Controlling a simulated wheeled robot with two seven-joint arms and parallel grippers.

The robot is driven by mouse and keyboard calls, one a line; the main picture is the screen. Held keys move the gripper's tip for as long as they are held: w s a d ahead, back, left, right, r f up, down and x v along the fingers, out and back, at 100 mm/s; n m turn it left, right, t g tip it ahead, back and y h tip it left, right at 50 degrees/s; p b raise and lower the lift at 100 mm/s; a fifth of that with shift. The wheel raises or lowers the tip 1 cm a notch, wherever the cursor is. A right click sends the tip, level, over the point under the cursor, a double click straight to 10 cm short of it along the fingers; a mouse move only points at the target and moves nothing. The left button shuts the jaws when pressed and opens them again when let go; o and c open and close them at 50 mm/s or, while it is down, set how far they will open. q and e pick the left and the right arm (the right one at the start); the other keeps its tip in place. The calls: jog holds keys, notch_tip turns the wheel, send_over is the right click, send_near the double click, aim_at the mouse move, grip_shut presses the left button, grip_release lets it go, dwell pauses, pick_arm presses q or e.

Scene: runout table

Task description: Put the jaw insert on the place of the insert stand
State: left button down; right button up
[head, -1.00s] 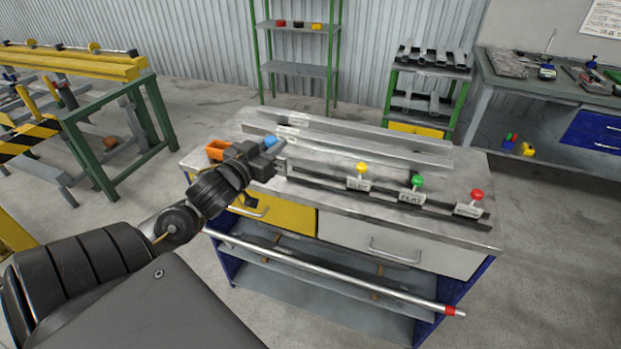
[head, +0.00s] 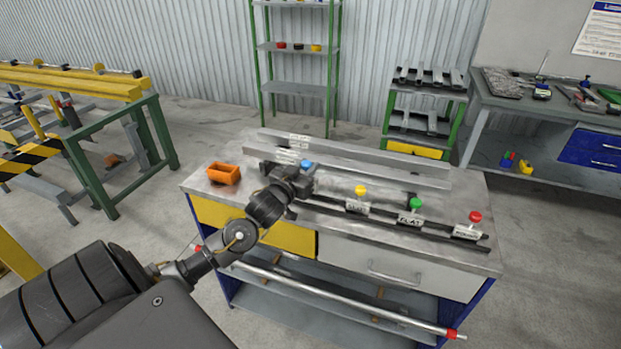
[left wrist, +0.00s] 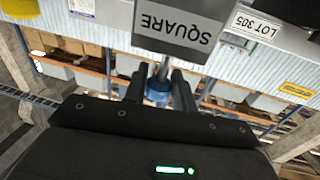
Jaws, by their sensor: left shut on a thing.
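The jaw insert (left wrist: 180,28) is a grey block labelled SQUARE with a metal stem and a blue knob. In the left wrist view the two dark fingers of my left gripper (left wrist: 160,92) are shut on its blue knob. In the head view my left gripper (head: 303,176) is over the left part of the bench, with the blue knob showing at its tip; the block is mostly hidden there. The insert stand looks to be the dark rail (head: 440,229) along the bench front. Its left end is partly hidden by my gripper. My right gripper is not in view.
Inserts with yellow (head: 361,190), green (head: 416,203) and red (head: 475,217) knobs stand along the dark rail. An orange bin (head: 223,174) is at the bench's left. Long metal bars (head: 380,160) lie at the back. A LOT 305 label (left wrist: 262,24) shows in the wrist view.

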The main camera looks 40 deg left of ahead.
pick_arm(q)
jog(key=shift+w+f, duration=0.55)
jog(key=shift+w, duration=0.05)
notch_tip(320, 180, down, 3)
jog(key=shift+w+p, duration=0.15)
jog(key=shift+p, duration=0.45)
jog(key=shift+f, duration=0.2)
jog(key=shift+f, duration=0.2)
jog(key=c, duration=1.2)
grip_release()
jog(key=shift+d, duration=0.1)
jog(key=shift+o, duration=0.3)
jog(key=shift+r, duration=0.1)
